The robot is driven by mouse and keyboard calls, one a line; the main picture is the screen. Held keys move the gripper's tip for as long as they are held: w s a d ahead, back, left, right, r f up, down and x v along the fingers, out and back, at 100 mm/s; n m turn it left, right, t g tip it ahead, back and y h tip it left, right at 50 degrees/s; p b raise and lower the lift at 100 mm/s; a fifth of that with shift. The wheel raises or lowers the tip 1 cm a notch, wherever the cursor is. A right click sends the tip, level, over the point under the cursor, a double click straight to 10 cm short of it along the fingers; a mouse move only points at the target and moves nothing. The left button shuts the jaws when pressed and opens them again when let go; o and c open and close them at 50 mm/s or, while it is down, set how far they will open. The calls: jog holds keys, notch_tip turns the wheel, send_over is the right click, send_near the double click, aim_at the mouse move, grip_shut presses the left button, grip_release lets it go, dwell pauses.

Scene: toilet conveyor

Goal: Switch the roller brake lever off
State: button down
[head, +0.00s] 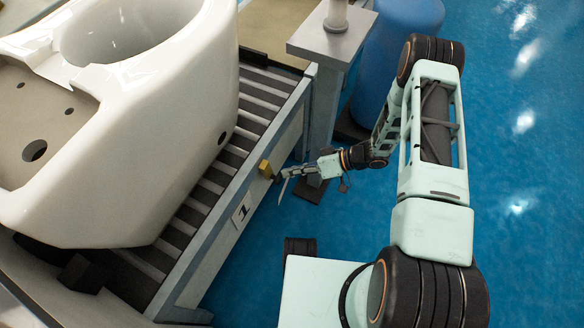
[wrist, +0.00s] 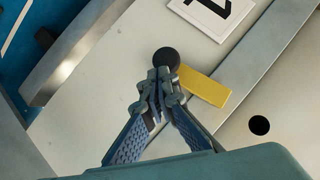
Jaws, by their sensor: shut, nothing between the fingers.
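The brake lever is a yellow bar (wrist: 204,86) on the pale side panel of the roller conveyor, with a round black knob (wrist: 166,58) at its left end in the wrist view. In the head view the lever shows as a small yellow block (head: 264,168) on the conveyor's side. My gripper (wrist: 160,84) is shut and empty, its fingertips close by the black knob and the bar's left end. I cannot tell whether they touch. In the head view my gripper (head: 281,178) is just right of the lever.
A white label with a black mark (head: 242,210) is on the side panel near the lever. A large white toilet (head: 140,130) sits on the rollers (head: 178,232). A grey post (head: 325,90) and a blue barrel (head: 400,25) stand behind the arm. Blue floor is clear at right.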

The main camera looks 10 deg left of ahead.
jog(key=shift+s+a+f, duration=0.15)
jog(key=shift+s+f, duration=0.15)
jog(key=shift+s, duration=0.15)
dwell(0.6)
